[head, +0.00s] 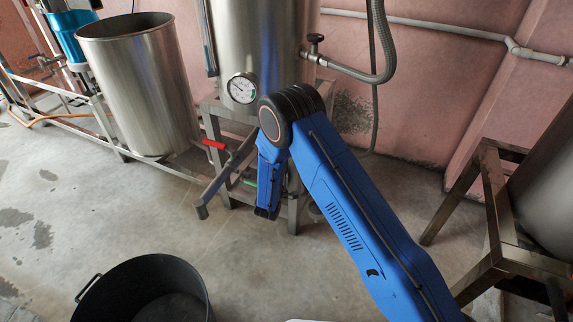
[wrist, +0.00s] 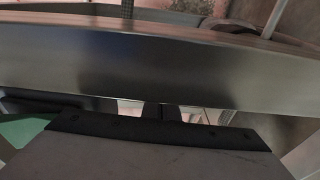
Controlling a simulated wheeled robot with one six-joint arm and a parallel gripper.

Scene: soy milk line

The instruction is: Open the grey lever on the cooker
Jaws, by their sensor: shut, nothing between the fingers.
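The cooker (head: 230,35) is the steel cylinder with a round gauge (head: 242,88) on a metal stand at the back centre of the head view. A long grey bar (head: 222,181) slopes from the stand down to the left; I cannot tell whether it is the lever or a pipe. A dark grey valve handle (head: 315,39) sits on the pipe at the cooker's right. My gripper (wrist: 160,112) is shut and empty, low by the stand; its fingers show only partly in the wrist view, beyond a wide steel bar (wrist: 150,65). My arm hides part of the stand.
A red handle (head: 215,144) and a green handle (head: 250,182) are near the stand. An open steel vat (head: 145,90) stands left, a black tub (head: 140,280) in front, and a metal frame (head: 490,200) right. The concrete floor is clear between tub and stand.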

